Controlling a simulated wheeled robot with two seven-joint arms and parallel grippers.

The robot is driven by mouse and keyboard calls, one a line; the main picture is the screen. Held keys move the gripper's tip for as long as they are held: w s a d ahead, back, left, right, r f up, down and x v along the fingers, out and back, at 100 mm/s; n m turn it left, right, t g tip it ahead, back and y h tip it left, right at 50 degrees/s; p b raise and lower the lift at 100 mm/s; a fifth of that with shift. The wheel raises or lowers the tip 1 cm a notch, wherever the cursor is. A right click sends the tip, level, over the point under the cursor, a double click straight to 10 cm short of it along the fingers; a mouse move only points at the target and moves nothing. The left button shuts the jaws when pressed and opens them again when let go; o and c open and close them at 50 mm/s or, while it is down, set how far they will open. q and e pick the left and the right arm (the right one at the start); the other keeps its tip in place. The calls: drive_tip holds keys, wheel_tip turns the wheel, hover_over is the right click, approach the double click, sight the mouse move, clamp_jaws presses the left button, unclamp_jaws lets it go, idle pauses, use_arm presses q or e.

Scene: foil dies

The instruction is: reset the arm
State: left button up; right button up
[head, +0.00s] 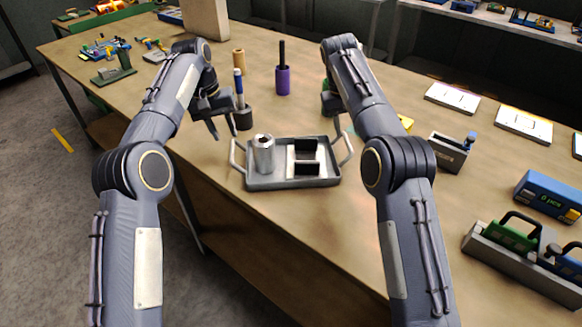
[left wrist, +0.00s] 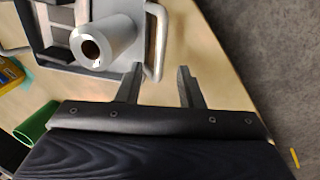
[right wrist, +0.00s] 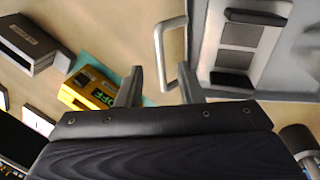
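My left gripper (head: 214,124) is over the table, just behind and left of the grey metal tray (head: 262,184). In the left wrist view (left wrist: 157,80) its fingers are apart with nothing between them, and a tray handle lies beyond the tips. My right gripper (right wrist: 160,82) is open and empty. Its fingertips point toward the tray's other handle (right wrist: 170,52) without holding it. In the head view my right forearm hides most of that gripper. The tray holds a metal cylinder (head: 263,152) and a light block with dark recesses (head: 292,162).
Behind the tray stand a purple cylinder with a black rod (head: 283,82), a blue-handled tool in a dark base (head: 242,118) and a tan cylinder (head: 239,60). A yellow device (right wrist: 85,90) and a grey box (head: 448,152) lie to the right. The front table edge is clear.

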idle(0.3)
